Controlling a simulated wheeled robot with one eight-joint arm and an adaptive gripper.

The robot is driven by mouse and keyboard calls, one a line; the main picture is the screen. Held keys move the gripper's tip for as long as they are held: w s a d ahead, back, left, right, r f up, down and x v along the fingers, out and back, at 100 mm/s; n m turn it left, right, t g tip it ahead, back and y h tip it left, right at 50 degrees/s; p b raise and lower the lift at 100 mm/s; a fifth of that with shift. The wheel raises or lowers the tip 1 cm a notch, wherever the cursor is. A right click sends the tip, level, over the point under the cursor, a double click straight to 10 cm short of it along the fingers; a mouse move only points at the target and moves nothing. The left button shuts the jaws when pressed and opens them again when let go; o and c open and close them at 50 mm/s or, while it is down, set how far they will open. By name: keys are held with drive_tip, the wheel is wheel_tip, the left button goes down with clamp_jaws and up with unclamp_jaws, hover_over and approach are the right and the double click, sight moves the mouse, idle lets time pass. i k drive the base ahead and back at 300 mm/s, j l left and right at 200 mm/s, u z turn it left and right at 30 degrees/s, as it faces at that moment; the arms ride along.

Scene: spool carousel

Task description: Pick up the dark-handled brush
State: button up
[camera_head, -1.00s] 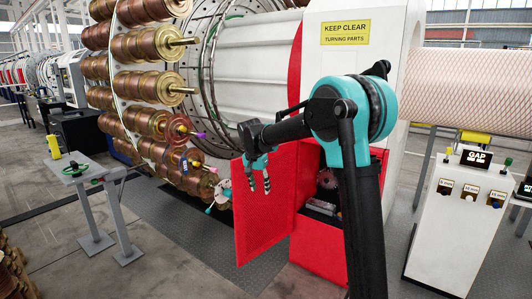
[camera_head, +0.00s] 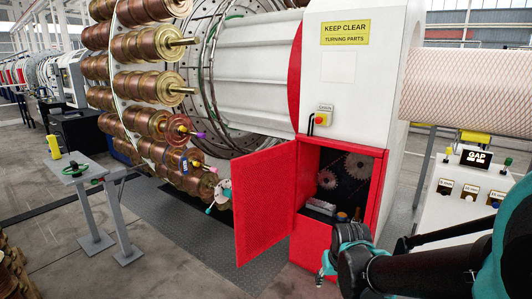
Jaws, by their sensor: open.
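I cannot clearly make out the dark-handled brush. Small dark and orange items (camera_head: 342,216) lie at the front right of the opening in the red cabinet (camera_head: 318,243), too small to identify. My gripper (camera_head: 323,274) is at the lower middle, low in front of the cabinet's red lower panel. It is open, seen small and partly hidden by my own arm, with nothing visible in it.
The red cabinet door (camera_head: 265,205) stands open to the left. Gears (camera_head: 358,166) and a grey block (camera_head: 320,207) are inside. Copper spools (camera_head: 150,82) fill the left. A white GAP console (camera_head: 462,220) stands right. Dark floor matting (camera_head: 195,237) is clear.

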sight(358, 208)
drive_tip(key=i+l, duration=0.2)
drive_tip(key=l, duration=0.2)
drive_tip(key=i+l+z, duration=0.1)
drive_tip(key=l, duration=0.25)
drive_tip(key=i+l, duration=0.3)
drive_tip(key=i+l+z, duration=0.1)
drive_tip(key=l, duration=0.35)
drive_tip(key=i, duration=0.1)
